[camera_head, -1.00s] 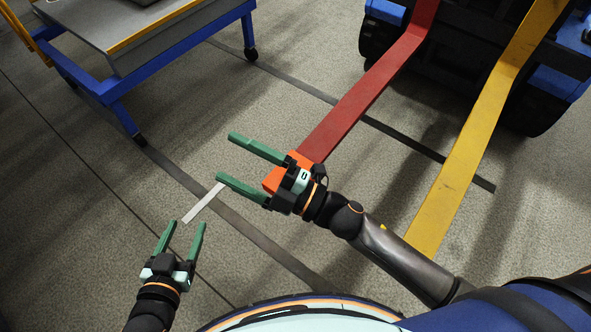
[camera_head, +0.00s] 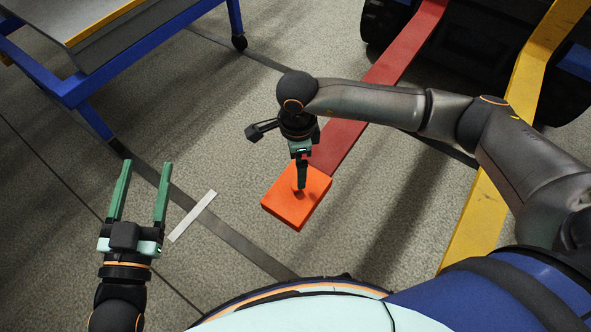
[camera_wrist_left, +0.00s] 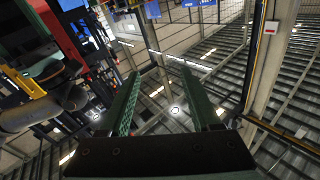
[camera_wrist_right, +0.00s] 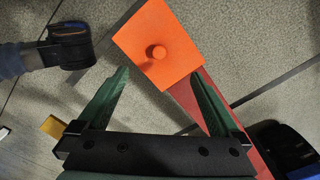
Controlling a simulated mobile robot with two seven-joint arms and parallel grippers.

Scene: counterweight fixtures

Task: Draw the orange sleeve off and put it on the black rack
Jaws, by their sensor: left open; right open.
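The orange sleeve (camera_head: 283,207) is a flat block with a round knob on top. It sits around the near end of the red fork (camera_head: 345,140). My right gripper (camera_head: 301,184) points down over the sleeve in the head view, with one finger hiding part of the knob. In the right wrist view the sleeve (camera_wrist_right: 180,40) and its knob lie beyond the open, empty fingers (camera_wrist_right: 161,73). My left gripper (camera_head: 144,168) is open and empty over the floor to the left; its fingers also show in the left wrist view (camera_wrist_left: 156,75). I cannot make out the black rack.
A yellow fork (camera_head: 475,225) runs beside the red one, partly behind my right arm. Both come from a dark truck (camera_head: 395,25). A blue-framed cart (camera_head: 60,85) stands at upper left. A white strip (camera_head: 192,215) lies on the floor.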

